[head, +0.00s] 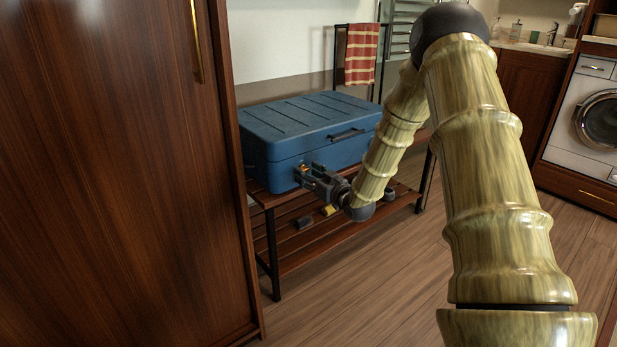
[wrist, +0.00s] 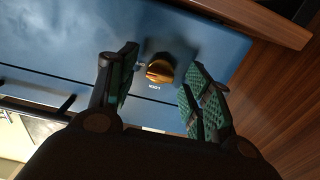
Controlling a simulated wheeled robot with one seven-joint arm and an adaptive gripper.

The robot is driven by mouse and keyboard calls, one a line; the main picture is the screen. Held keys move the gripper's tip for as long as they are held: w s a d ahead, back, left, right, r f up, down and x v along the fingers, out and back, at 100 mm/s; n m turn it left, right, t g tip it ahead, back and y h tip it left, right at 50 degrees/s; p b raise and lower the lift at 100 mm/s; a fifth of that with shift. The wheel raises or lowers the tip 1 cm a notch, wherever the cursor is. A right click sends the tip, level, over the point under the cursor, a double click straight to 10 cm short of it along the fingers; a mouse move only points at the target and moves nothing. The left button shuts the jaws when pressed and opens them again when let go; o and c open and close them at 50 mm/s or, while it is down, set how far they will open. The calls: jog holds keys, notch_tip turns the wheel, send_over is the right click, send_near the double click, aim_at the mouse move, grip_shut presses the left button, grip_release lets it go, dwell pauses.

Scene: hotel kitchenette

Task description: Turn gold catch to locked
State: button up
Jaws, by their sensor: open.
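The gold catch (wrist: 159,70) is on the front of the blue case (head: 285,157), with a small white label below it that I cannot read for certain. In the wrist view my gripper (wrist: 160,85) is open, with one finger on each side of the catch and a gap visible to both. In the head view my gripper (head: 309,176) is at the case's front left, and it mostly hides the catch there. The case is closed and lies on a slatted wooden rack.
The rack (head: 312,258) has a lower shelf with small dark and yellow items. A tall wooden cabinet (head: 110,170) stands close on the left. A red striped towel (head: 361,54) hangs behind the case. The floor (head: 390,290) in front is clear.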

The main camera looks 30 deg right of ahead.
jog(key=c, duration=1)
jog(key=shift+w+r+n, duration=0.1)
jog(key=shift+n, duration=0.2)
jog(key=n+p, duration=0.2)
jog(key=shift+r+n+p, duration=0.1)
jog(key=shift+n+p, duration=0.2)
jog(key=shift+n, duration=0.1)
jog(key=n+p, duration=0.2)
jog(key=n, duration=0.3)
jog(key=shift+p, duration=0.35)
jog(key=n+p, duration=0.1)
jog(key=n, duration=0.4)
jog(key=shift+f+n+p, duration=0.2)
jog(key=shift+n+p, duration=0.5)
jog(key=shift+n, duration=1.6)
